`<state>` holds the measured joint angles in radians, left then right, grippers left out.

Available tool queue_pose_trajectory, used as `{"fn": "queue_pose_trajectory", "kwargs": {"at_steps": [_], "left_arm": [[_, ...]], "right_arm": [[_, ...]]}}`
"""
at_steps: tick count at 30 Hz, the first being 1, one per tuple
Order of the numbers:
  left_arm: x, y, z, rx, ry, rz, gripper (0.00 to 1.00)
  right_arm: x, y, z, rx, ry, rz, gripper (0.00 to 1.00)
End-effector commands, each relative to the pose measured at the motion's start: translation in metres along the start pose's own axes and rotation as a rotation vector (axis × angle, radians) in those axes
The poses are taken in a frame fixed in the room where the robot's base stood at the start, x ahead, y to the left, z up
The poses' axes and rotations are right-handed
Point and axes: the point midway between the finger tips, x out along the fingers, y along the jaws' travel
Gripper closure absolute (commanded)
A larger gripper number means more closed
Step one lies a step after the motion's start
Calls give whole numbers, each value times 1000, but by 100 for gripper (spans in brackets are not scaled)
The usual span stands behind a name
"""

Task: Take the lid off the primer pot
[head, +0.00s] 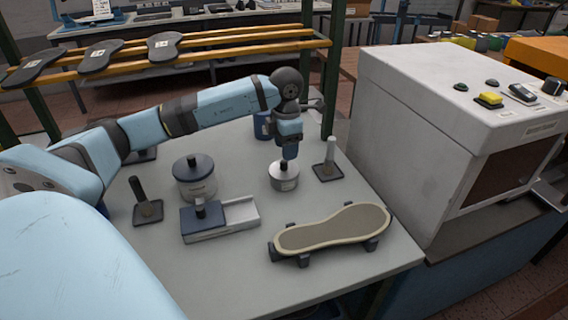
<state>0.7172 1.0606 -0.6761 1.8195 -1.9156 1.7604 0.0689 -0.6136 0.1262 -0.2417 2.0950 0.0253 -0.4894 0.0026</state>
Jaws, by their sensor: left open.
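A light grey pot with a dark lid and a knob (195,178) stands at the left of the grey table. A smaller silver pot (284,178) stands right of it, near the middle. I cannot tell from any label which one is the primer pot. My left gripper (289,156) is pointed down just over the silver pot, with its fingers open. It hides part of the pot's top, and I cannot tell whether the fingers touch it. The dark-lidded pot stands clear of the gripper. My right gripper is out of view.
On the grey table (340,270) are a sole-shaped piece on supports (335,228), a box with a dark sliding part (220,217), upright handles on dark bases (147,210) (327,170) and a blue container (262,127). A large machine (400,130) borders the right side.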

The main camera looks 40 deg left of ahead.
Motion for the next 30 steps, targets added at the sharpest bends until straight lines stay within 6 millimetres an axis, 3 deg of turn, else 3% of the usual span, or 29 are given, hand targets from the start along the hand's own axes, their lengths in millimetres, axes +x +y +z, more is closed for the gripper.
{"fn": "queue_pose_trajectory", "kwargs": {"at_steps": [5, 12, 20, 27, 30], "left_arm": [[14, -1, -3, 0, 3, -2, 48], [48, -3, -6, 0, 1, -2, 48], [52, -2, -6, 0, 1, 0, 48], [52, -2, -6, 0, 0, 0, 100], [52, -2, -6, 0, 0, 0, 100]], "right_arm": [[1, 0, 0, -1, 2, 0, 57], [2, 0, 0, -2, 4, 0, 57], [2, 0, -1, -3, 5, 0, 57], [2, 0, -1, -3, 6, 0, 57], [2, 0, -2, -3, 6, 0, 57]]}}
